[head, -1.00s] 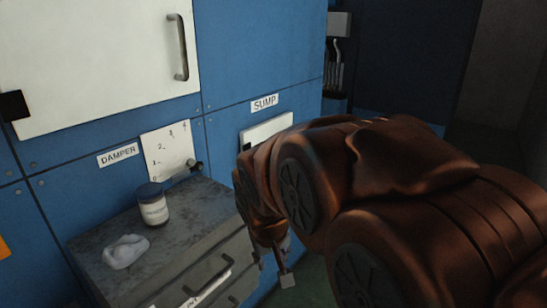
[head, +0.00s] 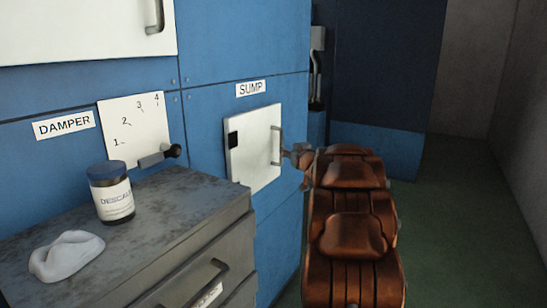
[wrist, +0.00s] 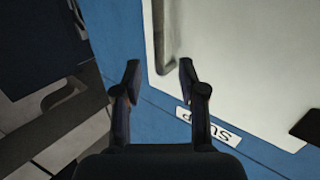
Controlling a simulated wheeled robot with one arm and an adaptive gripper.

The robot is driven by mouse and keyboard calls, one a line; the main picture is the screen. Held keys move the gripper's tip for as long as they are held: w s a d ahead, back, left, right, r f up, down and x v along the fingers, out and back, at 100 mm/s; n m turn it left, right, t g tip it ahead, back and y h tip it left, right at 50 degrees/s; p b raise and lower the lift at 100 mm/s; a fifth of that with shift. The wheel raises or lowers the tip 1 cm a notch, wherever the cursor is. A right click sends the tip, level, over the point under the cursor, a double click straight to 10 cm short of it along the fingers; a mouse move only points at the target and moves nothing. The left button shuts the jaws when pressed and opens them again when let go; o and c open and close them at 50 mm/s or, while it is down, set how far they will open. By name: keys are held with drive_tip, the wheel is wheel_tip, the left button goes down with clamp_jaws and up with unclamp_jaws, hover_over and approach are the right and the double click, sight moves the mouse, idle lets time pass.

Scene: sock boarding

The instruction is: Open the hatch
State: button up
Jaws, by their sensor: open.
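The white hatch (head: 252,160) is set in the blue wall below the SUMP label (head: 251,89) and looks shut. Its grey bar handle (head: 276,145) is upright on its right side, with a dark block at its upper left. The hatch (wrist: 240,60) fills much of the wrist view, with the handle (wrist: 163,45) at top centre. My gripper (wrist: 158,70) is open and empty. The handle's near end shows between the fingertips in that picture; I cannot tell how far beyond them it is. In the head view my arm partly hides the gripper beside the handle.
A grey drawer cabinet (head: 160,215) stands left of the hatch, carrying a dark-lidded jar (head: 113,203) and a crumpled pale cloth (head: 66,257). A numbered plate (head: 133,128) with a black-knobbed lever (head: 160,157) is above it. Green floor (head: 460,220) is open at right.

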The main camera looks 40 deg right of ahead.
drive_tip(key=d+f, duration=0.1)
drive_tip(key=t+y+b, duration=0.1)
hover_over(281, 161)
drive_tip(key=shift+w+d+f+n, duration=0.2)
drive_tip(key=shift+w+d+n, duration=0.05)
drive_tip(key=shift+w+n, duration=0.15)
idle(0.4)
clamp_jaws()
idle(0.3)
idle(0.4)
